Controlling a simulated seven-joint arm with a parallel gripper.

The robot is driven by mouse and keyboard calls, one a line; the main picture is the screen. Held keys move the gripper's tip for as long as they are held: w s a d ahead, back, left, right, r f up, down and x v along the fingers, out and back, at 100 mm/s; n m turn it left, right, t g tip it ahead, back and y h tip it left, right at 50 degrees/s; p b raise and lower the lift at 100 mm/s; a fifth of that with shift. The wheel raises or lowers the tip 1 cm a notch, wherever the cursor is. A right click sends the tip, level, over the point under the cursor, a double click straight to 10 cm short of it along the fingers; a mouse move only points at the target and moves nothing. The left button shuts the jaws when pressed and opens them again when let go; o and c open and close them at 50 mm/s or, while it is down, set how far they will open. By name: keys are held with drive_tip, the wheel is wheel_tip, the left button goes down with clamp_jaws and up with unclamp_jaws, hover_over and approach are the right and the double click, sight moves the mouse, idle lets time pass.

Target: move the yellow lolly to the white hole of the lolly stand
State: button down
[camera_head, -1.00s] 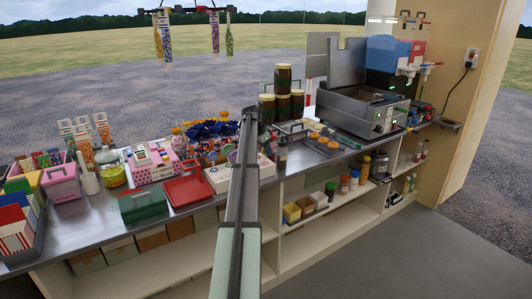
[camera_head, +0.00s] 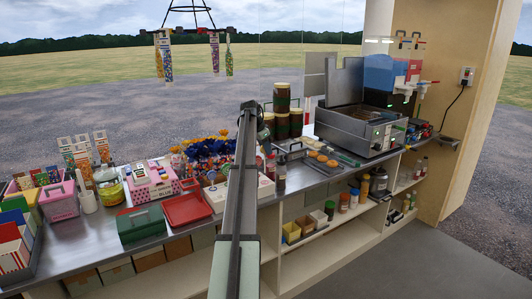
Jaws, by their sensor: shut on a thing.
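My arm reaches up the middle of the picture over the counter. My gripper (camera_head: 266,133) is at its far end, small, dark and partly hidden by the arm, above the back part of the counter. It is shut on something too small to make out. I cannot pick out the yellow lolly for certain. White boxes stand on either side of the arm, one on the left (camera_head: 214,195) and one on the right (camera_head: 266,187). I cannot tell whether either is the lolly stand, and no white hole can be made out.
Left of the arm are a red tray (camera_head: 187,209), a green box (camera_head: 141,223), a pink box (camera_head: 152,184) and a blue decorated cluster (camera_head: 207,149). Dark jars (camera_head: 282,98) and a metal fryer (camera_head: 350,130) stand to the right. A rack (camera_head: 187,31) with hanging bags is overhead.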

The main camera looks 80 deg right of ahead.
wheel_tip(320, 180, down, 3)
drive_tip(key=shift+f, duration=0.15)
drive_tip(key=w+a+r+n, duration=0.1)
drive_tip(key=w+a+r, duration=0.2)
drive_tip(key=w+a, duration=0.5)
drive_tip(key=w+a+r+n, duration=0.1)
drive_tip(key=w+a+r, duration=0.2)
drive_tip(key=w+a, duration=0.5)
wheel_tip(320, 180, down, 6)
drive_tip(key=shift+f+t+h, duration=0.2)
drive_tip(key=shift+t+h, duration=0.1)
drive_tip(key=shift+d+f, duration=0.1)
drive_tip(key=shift+f, duration=0.15)
idle(0.8)
drive_tip(key=shift+f, duration=0.5)
